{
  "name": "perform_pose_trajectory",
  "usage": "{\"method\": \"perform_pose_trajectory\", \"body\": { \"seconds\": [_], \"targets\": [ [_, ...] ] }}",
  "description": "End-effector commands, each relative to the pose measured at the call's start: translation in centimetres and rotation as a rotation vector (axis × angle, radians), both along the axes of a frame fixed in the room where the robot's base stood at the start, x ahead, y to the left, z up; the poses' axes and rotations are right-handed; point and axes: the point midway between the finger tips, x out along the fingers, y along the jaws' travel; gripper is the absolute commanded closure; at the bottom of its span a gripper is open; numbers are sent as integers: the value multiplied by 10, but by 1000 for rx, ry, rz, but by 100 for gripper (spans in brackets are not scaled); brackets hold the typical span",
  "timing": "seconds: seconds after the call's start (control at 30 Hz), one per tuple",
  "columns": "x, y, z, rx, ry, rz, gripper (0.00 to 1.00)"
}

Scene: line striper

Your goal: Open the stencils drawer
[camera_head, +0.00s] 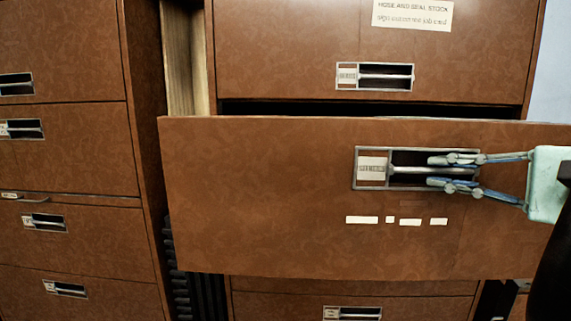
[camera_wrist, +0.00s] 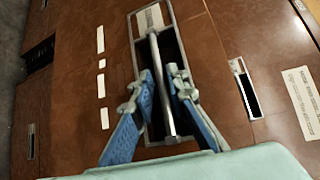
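The drawer (camera_head: 260,200) with a small, hard-to-read label (camera_head: 372,169) beside its handle stands out from the cabinet, with a dark gap above its front. Its handle is a metal bar (camera_head: 405,169) across a recessed frame; the bar also shows in the wrist view (camera_wrist: 160,65). My gripper (camera_head: 432,171) reaches in from the right with one finger above the bar and one below. In the wrist view the fingers (camera_wrist: 163,80) straddle the bar, with a visible gap on its sides, so they look open around it. The drawer's inside is hidden.
Above is a closed drawer (camera_head: 280,45) with a paper notice (camera_head: 412,14). Below is another drawer front (camera_head: 270,305). A second brown cabinet (camera_head: 75,155) with several drawers stands at the left. Paper strips (camera_head: 362,220) are stuck below the handle.

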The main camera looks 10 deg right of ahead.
Motion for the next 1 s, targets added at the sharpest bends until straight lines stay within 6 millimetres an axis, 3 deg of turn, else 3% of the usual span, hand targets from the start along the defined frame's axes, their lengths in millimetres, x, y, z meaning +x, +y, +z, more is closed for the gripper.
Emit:
{"method": "perform_pose_trajectory", "body": {
  "seconds": [0.3, 0.83, 0.93, 1.0],
  "targets": [
    [-38, -23, 4, 1, 4, 0, 86],
    [-41, -24, 4, 2, 5, 3, 86],
    [-41, -21, -4, -16, 23, 16, 86],
    [-43, -16, -20, -53, 58, 40, 86]
  ]
}}
